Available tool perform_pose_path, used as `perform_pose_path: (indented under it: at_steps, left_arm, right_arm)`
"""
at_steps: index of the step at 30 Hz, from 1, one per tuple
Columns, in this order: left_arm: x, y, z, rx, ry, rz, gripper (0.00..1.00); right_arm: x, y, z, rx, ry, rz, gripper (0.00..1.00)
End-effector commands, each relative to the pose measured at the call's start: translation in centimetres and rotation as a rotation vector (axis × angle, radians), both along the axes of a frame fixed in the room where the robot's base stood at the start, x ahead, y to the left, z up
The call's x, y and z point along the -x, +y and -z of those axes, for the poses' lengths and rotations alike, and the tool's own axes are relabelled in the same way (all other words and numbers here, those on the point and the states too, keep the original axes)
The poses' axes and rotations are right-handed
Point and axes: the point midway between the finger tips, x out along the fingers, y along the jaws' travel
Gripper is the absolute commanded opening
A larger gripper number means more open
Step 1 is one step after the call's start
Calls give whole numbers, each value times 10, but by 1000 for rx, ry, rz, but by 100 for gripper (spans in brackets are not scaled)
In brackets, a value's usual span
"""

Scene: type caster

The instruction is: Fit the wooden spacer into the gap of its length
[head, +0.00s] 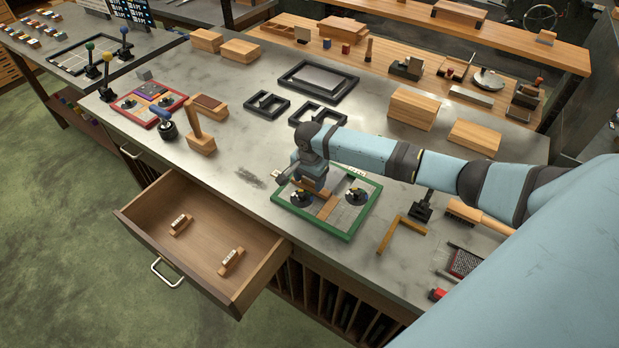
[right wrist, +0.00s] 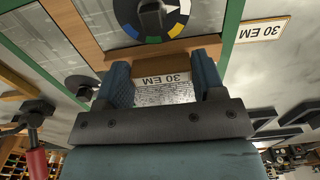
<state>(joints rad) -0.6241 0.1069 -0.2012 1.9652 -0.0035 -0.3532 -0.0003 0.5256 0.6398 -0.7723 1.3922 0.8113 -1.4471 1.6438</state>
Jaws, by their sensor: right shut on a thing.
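My right gripper (head: 309,184) is over the green-edged frame (head: 346,237) on the bench. In the right wrist view, its two blue fingers (right wrist: 164,84) are shut on a wooden spacer (right wrist: 178,69) with a "30 EM" label. A "30 EM" plate (right wrist: 262,29) sits beside the green edge in that view. Wooden strips (head: 328,208) cross the frame between two round dark dials (head: 355,196). The spacer lies close to a strip and a dial; I cannot tell whether it is seated in a gap. The gripper hides part of the frame. My left gripper is not in view.
An open drawer (head: 195,258) holds two labelled wooden spacers (head: 181,223) (head: 231,262). A yellow angle piece (head: 401,229) and a dark stand (head: 422,206) are right of the frame. Black frames (head: 318,115) and wooden blocks (head: 413,108) stand behind. Bare bench lies left of it.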

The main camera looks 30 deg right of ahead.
Motion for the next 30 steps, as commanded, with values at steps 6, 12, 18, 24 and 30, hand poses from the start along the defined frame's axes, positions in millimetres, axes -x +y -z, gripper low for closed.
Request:
perform_pose_path:
  at_steps: [6,12,18,24,30]
  left_arm:
    - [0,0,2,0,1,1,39]
    - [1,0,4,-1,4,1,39]
    - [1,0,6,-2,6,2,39]
    - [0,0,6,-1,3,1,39]
    - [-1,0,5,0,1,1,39]
  right_arm:
    - [0,0,5,0,0,0,40]
    - [0,0,9,0,-1,0,40]
    - [0,0,12,0,-1,-1,40]
    - [0,0,14,0,-1,-1,84]
    - [0,0,14,0,0,-1,93]
